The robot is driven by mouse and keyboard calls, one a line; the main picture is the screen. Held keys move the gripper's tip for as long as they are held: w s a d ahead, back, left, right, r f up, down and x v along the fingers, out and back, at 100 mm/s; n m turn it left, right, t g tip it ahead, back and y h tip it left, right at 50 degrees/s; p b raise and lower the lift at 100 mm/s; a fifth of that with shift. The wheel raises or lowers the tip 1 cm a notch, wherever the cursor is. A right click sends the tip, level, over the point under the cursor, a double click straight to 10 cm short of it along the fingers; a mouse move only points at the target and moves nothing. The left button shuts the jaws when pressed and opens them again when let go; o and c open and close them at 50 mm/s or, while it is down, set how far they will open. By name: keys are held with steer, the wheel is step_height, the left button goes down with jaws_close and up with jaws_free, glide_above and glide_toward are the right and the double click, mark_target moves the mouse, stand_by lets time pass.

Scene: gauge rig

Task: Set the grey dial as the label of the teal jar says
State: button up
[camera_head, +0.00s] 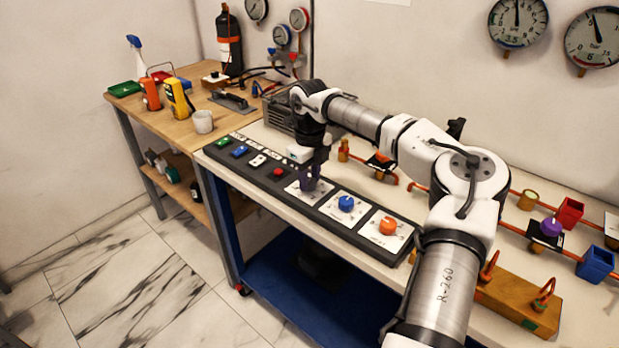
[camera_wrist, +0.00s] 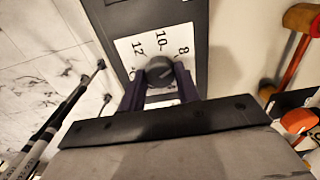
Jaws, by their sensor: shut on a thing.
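The grey dial (camera_wrist: 160,69) shows in the wrist view as a dark round knob on a white plate (camera_wrist: 126,46). The numbers 12, 10 and 8 are printed around its far side; the near side of the scale is hidden by my fingers. My gripper (camera_wrist: 160,84) is shut on the grey dial, one finger on each side. In the head view my gripper (camera_head: 312,183) points down over the leftmost dial plate and hides the dial. I cannot make out where the dial's mark points. I cannot pick out a teal jar or its label in either view.
On the same panel sit a blue dial (camera_head: 346,203), an orange dial (camera_head: 388,225) and a red button (camera_head: 278,172). Pipes with valves run behind. A wooden bench (camera_head: 190,85) at the left holds a spray bottle (camera_head: 135,50), a mug (camera_head: 203,121) and tools.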

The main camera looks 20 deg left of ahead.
mark_target(310, 181)
steer(key=m+b, duration=0.1)
steer(key=m, duration=0.4)
steer(key=shift+m, duration=0.3)
steer(key=shift+m+b, duration=0.35)
steer(key=shift+m, duration=1.85)
steer(key=o, duration=1)
step_height(310, 181, up, 14)
steer(key=shift+f+b, duration=0.1)
steer(key=shift+b, duration=0.6)
